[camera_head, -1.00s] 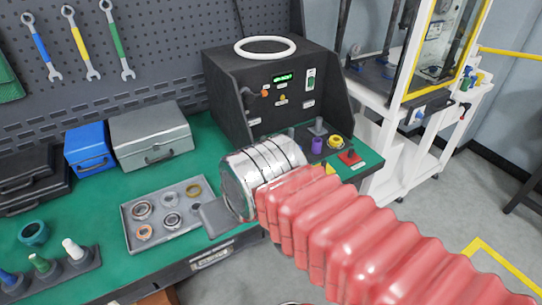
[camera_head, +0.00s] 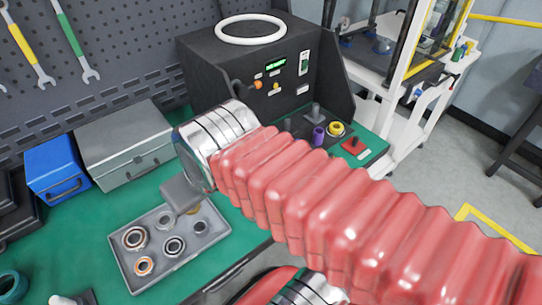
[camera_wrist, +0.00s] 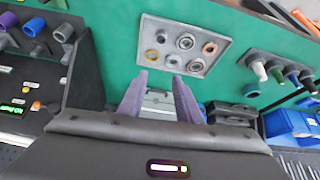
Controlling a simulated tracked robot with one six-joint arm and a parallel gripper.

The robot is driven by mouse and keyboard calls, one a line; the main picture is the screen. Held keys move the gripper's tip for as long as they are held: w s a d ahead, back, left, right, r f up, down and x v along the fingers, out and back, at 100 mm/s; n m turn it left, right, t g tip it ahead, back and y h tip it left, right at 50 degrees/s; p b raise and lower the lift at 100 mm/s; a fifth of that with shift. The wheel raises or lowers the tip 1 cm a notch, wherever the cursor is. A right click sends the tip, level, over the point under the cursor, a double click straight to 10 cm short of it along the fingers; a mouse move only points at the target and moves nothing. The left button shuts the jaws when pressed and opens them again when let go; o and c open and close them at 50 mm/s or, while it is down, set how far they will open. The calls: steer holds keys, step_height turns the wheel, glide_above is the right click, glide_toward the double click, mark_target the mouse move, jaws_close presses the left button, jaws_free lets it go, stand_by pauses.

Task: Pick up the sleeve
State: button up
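A grey tray (camera_head: 125,275) on the green bench holds several rings and bearings. One is a plain grey ring (camera_head: 200,227) at its right side. Another grey ring (camera_wrist: 174,62) shows in the wrist view. A purple sleeve-like cylinder (camera_head: 318,136) stands on the panel by the black test unit. I cannot tell for certain which piece is the sleeve. My gripper (camera_head: 180,195) is over the tray's far edge and hides part of it. In the wrist view my gripper (camera_wrist: 159,76) has its two fingers apart with nothing between them, pointing towards the tray.
A grey case (camera_head: 122,145) and a blue box (camera_head: 57,172) stand behind the tray. My red-sleeved arm covers the bench's right front.

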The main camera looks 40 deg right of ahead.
steer(key=shift+w+a, duration=0.15)
steer(key=shift+w, duration=0.15)
steer(key=shift+o, duration=0.9)
steer(key=o, duration=0.3)
steer(key=shift+w+d, duration=0.3)
steer(key=shift+o, duration=0.3)
steer(key=w+d+f+n+g, duration=0.1)
steer(key=w+d, duration=0.3)
steer(key=d, duration=0.3)
steer(key=shift+w+d+f, duration=0.15)
steer(key=shift+w+f, duration=0.05)
steer(key=shift+w, duration=0.15)
steer(key=d+f+n, duration=0.1)
steer(key=d+f, duration=0.3)
steer(key=d, duration=0.9)
steer(key=d+f+n+y, duration=0.1)
steer(key=d+f, duration=0.4)
steer(key=d, duration=0.8)
steer(key=shift+w+d, duration=0.1)
